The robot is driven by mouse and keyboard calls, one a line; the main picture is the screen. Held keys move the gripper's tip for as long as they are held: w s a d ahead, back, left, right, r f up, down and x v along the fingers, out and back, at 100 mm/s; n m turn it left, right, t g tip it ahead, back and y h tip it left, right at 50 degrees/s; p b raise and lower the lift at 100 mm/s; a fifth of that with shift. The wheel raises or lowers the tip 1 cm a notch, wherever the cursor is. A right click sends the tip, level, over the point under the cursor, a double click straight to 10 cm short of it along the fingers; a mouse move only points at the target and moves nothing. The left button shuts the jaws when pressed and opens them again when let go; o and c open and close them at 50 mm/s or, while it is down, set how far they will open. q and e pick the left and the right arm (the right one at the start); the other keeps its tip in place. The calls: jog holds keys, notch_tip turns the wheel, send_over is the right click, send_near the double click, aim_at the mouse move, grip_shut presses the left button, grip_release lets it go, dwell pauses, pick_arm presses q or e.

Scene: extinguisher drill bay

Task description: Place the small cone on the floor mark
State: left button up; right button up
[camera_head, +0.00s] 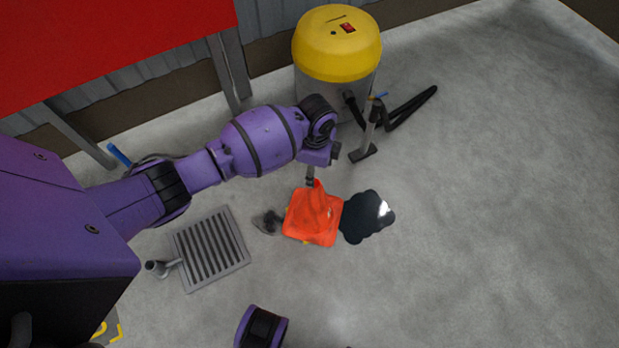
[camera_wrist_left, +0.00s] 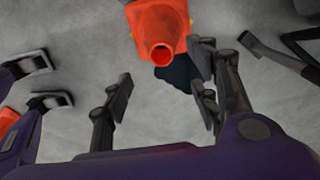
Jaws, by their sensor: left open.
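An orange cone (camera_head: 313,218) with a square base stands on the grey floor. In the left wrist view the cone (camera_wrist_left: 160,35) shows its round top opening towards the camera. A small yellow patch (camera_head: 305,241) shows at its base edge; I cannot tell whether it is part of a floor mark. My left gripper (camera_head: 311,180) is over the cone's top end. In the left wrist view my left gripper (camera_wrist_left: 160,98) is open, with bare floor between its fingertips. My right gripper (camera_wrist_left: 58,80) shows at the left of that view, its fingers apart.
A dark puddle (camera_head: 362,222) lies beside the cone, and a small dark object (camera_head: 268,222) on its other side. A floor grate (camera_head: 210,248), a yellow-topped vacuum (camera_head: 337,45) and its nozzle (camera_head: 364,152) are nearby. Yellow floor marking (camera_head: 113,333) shows lower left. The right floor is clear.

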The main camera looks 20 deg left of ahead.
pick_arm(q)
jog(key=shift+r+p, duration=0.3)
jog(key=shift+r, duration=0.85)
